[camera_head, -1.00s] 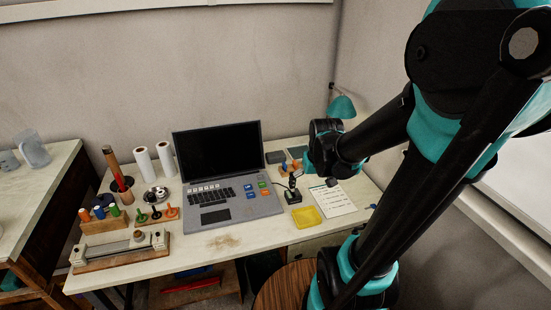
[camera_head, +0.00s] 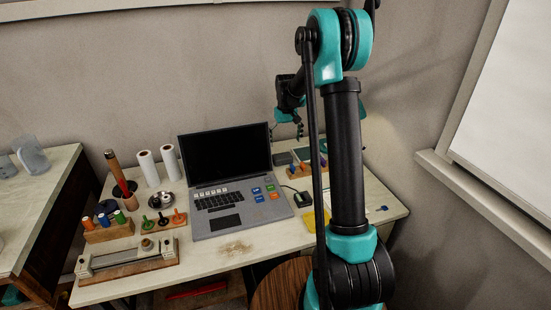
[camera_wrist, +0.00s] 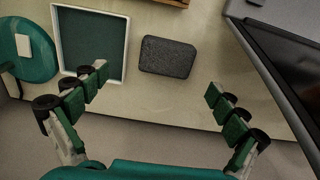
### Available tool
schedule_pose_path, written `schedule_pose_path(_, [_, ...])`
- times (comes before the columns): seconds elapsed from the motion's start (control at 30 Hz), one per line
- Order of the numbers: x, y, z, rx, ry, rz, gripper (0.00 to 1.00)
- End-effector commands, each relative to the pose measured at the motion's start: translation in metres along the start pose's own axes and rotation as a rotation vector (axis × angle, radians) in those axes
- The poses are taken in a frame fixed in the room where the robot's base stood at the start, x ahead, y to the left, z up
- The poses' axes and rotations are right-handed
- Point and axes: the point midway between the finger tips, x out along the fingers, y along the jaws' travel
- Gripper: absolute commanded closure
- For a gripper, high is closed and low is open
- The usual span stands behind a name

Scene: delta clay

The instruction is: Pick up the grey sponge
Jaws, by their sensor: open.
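The grey sponge (camera_wrist: 167,57) is a dark, rounded rectangular block lying flat on the table in the wrist view. It also shows in the head view (camera_head: 281,158), at the back of the table just right of the laptop. My gripper (camera_wrist: 156,80) is open and empty above it, its fingers spread wide with the sponge lying between and beyond the fingertips. In the head view my gripper (camera_head: 287,131) hangs above the back of the table, apart from the sponge.
A white-rimmed square tray (camera_wrist: 122,70) with a green inside lies next to the sponge. The laptop (camera_wrist: 278,62) stands on the other side, its screen raised. A teal lamp (camera_wrist: 27,50) is beyond the tray. A wooden holder (camera_head: 308,175) sits nearer the front.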

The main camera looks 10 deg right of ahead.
Motion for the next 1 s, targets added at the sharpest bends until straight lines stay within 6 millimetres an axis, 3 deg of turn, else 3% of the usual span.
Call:
schedule_pose_path(0.63, [0.07, -0.008, 0.002, -0.001, -0.002, 0.0, 0.03])
schedule_pose_path(0.93, [0.075, -0.008, 0.003, -0.001, -0.002, 0.0, 0.03])
schedule_pose_path(1.0, [0.075, -0.008, 0.003, -0.001, -0.002, 0.0, 0.09])
